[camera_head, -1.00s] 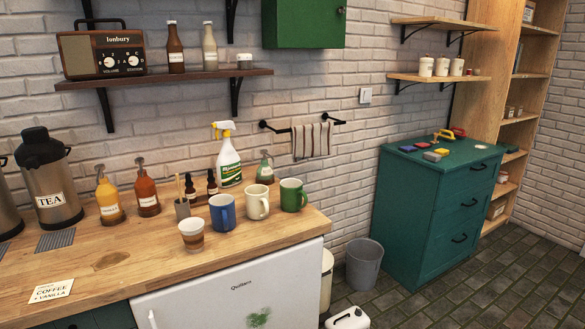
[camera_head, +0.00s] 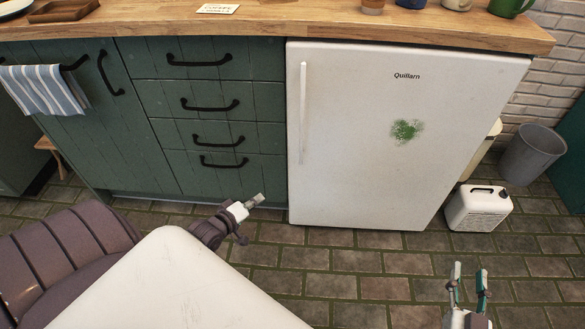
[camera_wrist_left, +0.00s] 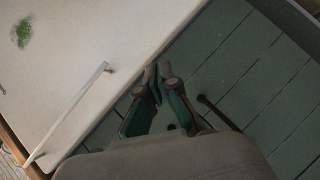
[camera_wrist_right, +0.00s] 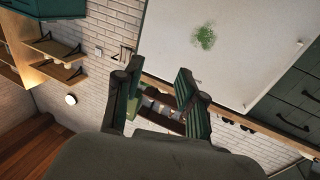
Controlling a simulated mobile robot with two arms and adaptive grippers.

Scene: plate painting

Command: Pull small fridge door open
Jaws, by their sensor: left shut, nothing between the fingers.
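The small white fridge (camera_head: 350,130) stands under the wooden counter with its door shut. Its long white vertical handle (camera_head: 303,105) is on the left edge of the door; it also shows in the left wrist view (camera_wrist_left: 70,112). A green smudge (camera_head: 405,131) marks the door. My left gripper (camera_head: 256,201) is shut and empty, low in front of the drawers, left of the fridge and apart from the handle. My right gripper (camera_head: 468,270) is open and empty at the lower right, in front of the fridge; its spread fingers also show in the right wrist view (camera_wrist_right: 155,88).
Green drawers (camera_head: 210,105) with black handles adjoin the fridge on the left. A white canister (camera_head: 478,207) and a grey bin (camera_head: 533,152) stand on the floor to its right. The tiled floor (camera_head: 350,280) before the fridge is clear.

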